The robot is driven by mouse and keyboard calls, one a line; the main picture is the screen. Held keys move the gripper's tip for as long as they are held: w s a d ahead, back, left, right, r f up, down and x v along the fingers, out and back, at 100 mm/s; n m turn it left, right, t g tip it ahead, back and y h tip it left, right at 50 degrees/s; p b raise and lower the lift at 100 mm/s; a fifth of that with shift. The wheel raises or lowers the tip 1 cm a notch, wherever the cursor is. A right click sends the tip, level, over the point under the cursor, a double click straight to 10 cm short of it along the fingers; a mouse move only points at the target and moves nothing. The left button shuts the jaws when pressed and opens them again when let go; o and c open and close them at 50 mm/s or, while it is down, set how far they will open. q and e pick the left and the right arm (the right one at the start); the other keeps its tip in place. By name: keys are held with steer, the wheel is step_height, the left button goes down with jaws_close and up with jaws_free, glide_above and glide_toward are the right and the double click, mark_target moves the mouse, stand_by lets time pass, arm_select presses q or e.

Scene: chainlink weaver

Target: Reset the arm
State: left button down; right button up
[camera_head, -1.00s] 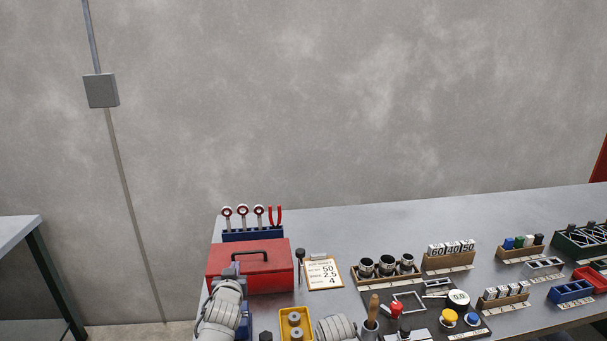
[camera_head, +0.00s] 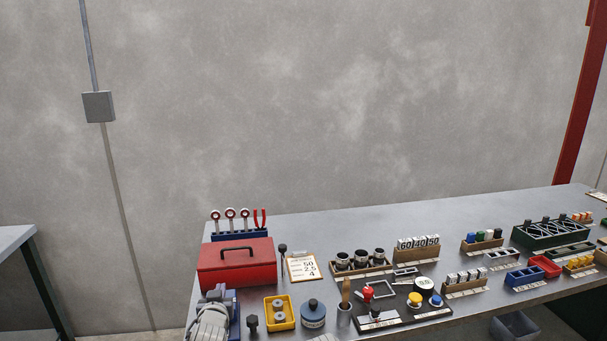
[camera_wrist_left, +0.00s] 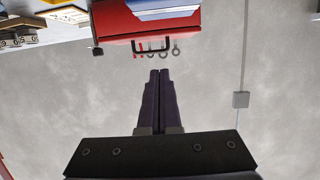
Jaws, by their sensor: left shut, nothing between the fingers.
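My left arm comes in at the bottom left of the head view, grey and partly cut off. My left gripper (camera_head: 217,291) shows small there, in front of the red toolbox (camera_head: 237,263). In the left wrist view its two dark fingers (camera_wrist_left: 160,73) lie together, shut and empty. That view is upside down, with the toolbox (camera_wrist_left: 115,22) at the top and bare wall around the fingers. The gripper touches nothing that I can make out. My right gripper is not in view.
A clipboard (camera_head: 303,268), yellow tray (camera_head: 270,312) and blue round jar (camera_head: 313,312) are close by on the bench. Holders and small parts fill its right side. The grey wall (camera_head: 330,110) is behind. The bench's back strip (camera_head: 340,219) is clear.

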arm_select(q)
steer(key=s+d+f+m+g+h, duration=0.1)
steer(key=s+d+f+m+g, duration=0.1)
steer(key=s+d+f+g, duration=0.75)
steer(key=s+d+f+m+g, duration=0.1)
steer(key=s+d+f+g, duration=0.1)
steer(key=s, duration=0.5)
steer(key=s+d+f+m+g, duration=0.2)
steer(key=s+d+f+g, duration=0.1)
steer(key=s, duration=0.4)
steer(key=shift+d+f+m+p, duration=0.3)
steer(key=shift+d+f, duration=0.15)
steer(key=shift+d, duration=0.3)
